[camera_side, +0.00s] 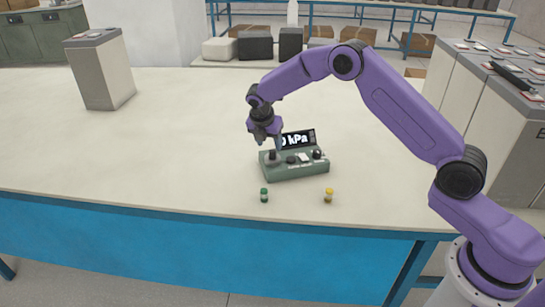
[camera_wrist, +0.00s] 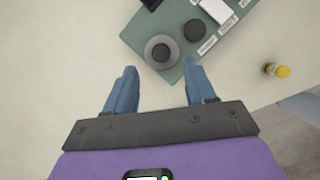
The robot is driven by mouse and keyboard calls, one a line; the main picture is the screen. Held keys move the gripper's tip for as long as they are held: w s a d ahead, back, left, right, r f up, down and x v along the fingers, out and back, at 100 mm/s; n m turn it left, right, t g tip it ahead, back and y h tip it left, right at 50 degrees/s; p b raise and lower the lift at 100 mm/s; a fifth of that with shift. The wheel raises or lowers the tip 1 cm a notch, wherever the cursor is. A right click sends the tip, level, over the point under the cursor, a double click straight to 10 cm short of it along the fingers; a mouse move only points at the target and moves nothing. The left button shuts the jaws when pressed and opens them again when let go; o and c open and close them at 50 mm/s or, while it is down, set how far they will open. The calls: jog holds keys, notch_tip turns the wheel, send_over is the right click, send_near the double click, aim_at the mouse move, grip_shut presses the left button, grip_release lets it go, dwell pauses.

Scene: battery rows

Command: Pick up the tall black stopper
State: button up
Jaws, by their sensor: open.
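A green instrument box (camera_side: 296,172) on the table carries several dark knob-like parts on its top. The black stopper (camera_side: 272,156) at its left end stands in a grey round collar; in the wrist view the black stopper (camera_wrist: 160,53) shows from above, its height hard to judge. My gripper (camera_side: 273,146) is over this left end, fingers pointing down. In the wrist view my gripper (camera_wrist: 159,75) is open and empty, with the stopper just beyond and between its fingertips. A lower black round part (camera_wrist: 195,31) sits beside it, and another black knob (camera_side: 317,154) stands at the box's right end.
A display reading "kPa" (camera_side: 298,140) stands at the back of the box, with a white block (camera_side: 304,157) before it.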

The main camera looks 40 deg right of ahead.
aim_at(273, 150)
jog(key=shift+x, duration=2.35)
jog(key=shift+d, duration=0.1)
grip_shut()
jog(key=shift+r, duration=0.15)
jog(key=shift+r, duration=0.5)
notch_tip(273, 150, up, 2)
jog(key=shift+s+r, duration=0.1)
jog(key=shift+r, duration=0.1)
jog(key=s+r, duration=1.3)
jog(key=r, duration=0.1)
jog(key=shift+s, duration=0.4)
